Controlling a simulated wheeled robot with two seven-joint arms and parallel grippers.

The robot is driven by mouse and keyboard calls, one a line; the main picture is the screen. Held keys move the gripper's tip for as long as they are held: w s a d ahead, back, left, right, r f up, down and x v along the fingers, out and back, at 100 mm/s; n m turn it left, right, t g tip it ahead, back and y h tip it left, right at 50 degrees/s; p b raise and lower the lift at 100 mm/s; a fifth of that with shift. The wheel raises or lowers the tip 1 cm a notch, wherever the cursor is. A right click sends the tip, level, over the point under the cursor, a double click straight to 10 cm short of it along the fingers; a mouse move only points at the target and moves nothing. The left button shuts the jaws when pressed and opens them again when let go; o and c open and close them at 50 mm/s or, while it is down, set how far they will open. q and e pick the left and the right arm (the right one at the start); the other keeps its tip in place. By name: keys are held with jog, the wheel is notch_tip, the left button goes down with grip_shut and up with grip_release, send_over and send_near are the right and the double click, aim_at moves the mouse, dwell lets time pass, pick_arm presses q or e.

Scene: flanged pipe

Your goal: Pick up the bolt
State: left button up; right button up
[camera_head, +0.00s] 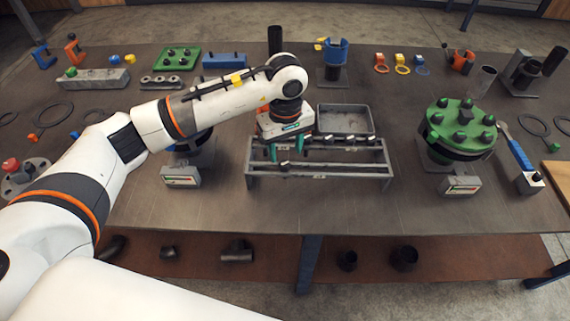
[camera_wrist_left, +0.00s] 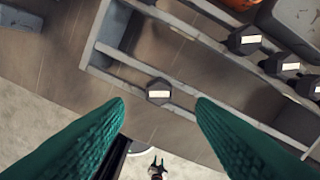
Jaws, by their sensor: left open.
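A dark hex-headed bolt (camera_wrist_left: 159,91) with a white mark on its head sits in the front rail of a grey metal rack (camera_wrist_left: 100,52), and it also shows small in the head view (camera_head: 284,164). The rack stands mid-table in the head view (camera_head: 345,171). My left gripper (camera_head: 286,152) is over the rack's left part, its teal fingers pointing down. In the left wrist view my left gripper (camera_wrist_left: 160,103) is open, with the bolt's head seen in the gap between the fingertips. The fingers do not appear to touch it. My right gripper is out of view.
Several more bolts (camera_wrist_left: 244,40) sit in the rack's rear rail. A grey tray (camera_head: 345,106) stands behind the rack. A green flanged pipe (camera_head: 460,124) with dark bolts stands to the right. The table (camera_head: 340,222) is clear in front of the rack.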

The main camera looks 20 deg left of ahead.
aim_at(285, 163)
pick_arm(q)
notch_tip(285, 163, down, 4)
jog(key=shift+a+r+p, duration=0.1)
jog(key=shift+r+p, duration=0.05)
jog(key=shift+p, duration=0.8)
jog(key=shift+f, duration=0.55)
jog(key=shift+w, duration=0.1)
grip_shut()
